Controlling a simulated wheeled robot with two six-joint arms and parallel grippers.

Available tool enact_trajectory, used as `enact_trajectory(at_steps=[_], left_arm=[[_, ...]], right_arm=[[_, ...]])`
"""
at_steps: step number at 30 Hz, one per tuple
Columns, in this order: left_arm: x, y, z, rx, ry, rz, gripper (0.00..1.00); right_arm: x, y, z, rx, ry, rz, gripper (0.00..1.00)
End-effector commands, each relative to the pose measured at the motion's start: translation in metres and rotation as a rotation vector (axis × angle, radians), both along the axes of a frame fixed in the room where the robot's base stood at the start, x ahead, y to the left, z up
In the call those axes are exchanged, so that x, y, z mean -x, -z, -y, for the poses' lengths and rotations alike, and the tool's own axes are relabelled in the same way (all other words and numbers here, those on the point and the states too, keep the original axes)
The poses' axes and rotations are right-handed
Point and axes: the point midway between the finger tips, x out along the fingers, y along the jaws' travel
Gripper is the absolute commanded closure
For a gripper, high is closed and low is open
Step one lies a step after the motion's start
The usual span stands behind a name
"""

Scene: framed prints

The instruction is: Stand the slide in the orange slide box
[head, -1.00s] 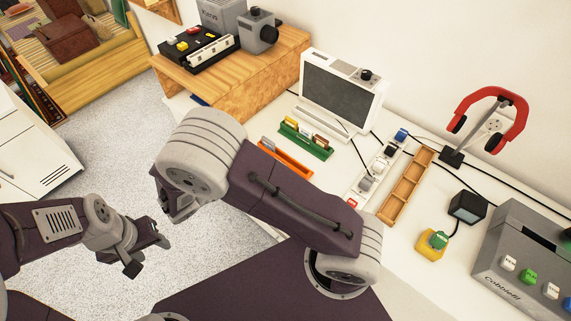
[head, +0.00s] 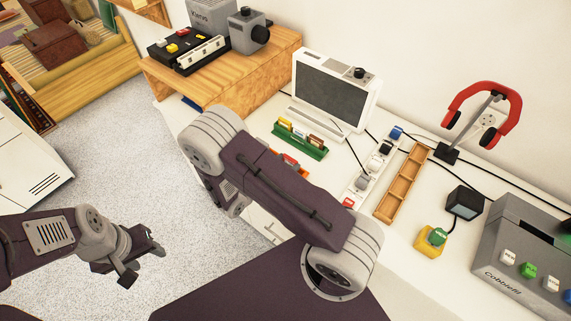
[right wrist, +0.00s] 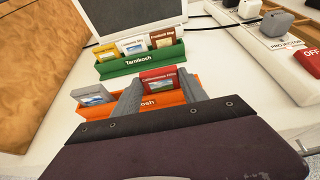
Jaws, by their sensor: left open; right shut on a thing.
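The orange slide box (right wrist: 147,104) stands on the white desk in the right wrist view; in the head view (head: 306,174) my right arm covers most of it. My right gripper (right wrist: 160,88) is shut on a red-framed slide (right wrist: 160,79), upright between its grey fingers at the box. I cannot tell whether its lower edge is inside a slot. A grey-framed slide (right wrist: 93,95) stands at the left end of the orange box. In the head view my right gripper is hidden behind its own arm. My left gripper (head: 141,261) is open and empty over the floor, away from the desk.
A green slide box (right wrist: 140,63) with several slides stands just behind the orange one. A white-framed screen (head: 335,88) stands behind that. A power strip (head: 373,165) and a wooden tray (head: 404,183) lie to the right. A wooden stand (head: 220,75) is at the left.

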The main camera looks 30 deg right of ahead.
Motion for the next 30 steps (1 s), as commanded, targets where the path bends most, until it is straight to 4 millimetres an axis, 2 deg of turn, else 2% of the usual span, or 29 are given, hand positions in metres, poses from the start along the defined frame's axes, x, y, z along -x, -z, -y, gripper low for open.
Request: enact_trajectory(at_steps=[9, 10, 12, 20, 23, 26, 30], left_arm=[[0.0, 0.004, 0.0, 0.0, 0.0, 0.0, 0.51], [0.0, 0.003, 0.0, 0.0, 0.0, 0.0, 0.51], [0.0, 0.003, 0.0, 0.0, 0.0, 0.0, 0.51], [0.0, 0.002, 0.0, 0.0, 0.0, 0.0, 0.51], [0.0, -0.004, 0.0, 0.0, 0.0, 0.0, 0.51], [0.0, -0.001, 0.0, 0.0, 0.0, 0.0, 0.51], [0.0, -0.002, 0.0, 0.0, 0.0, 0.0, 0.51]], right_arm=[[0.0, 0.004, 0.0, 0.0, 0.0, 0.001, 0.89], [0.0, 0.003, 0.0, 0.0, 0.0, 0.001, 0.42], [0.0, 0.003, 0.0, 0.0, 0.0, 0.001, 0.28], [0.0, 0.002, 0.0, 0.0, 0.0, 0.001, 0.28], [0.0, -0.005, -0.001, -0.001, -0.001, 0.001, 0.28], [0.004, -0.007, -0.014, -0.001, -0.005, 0.003, 0.28], [0.016, -0.021, -0.044, -0.004, -0.008, 0.004, 0.28]])
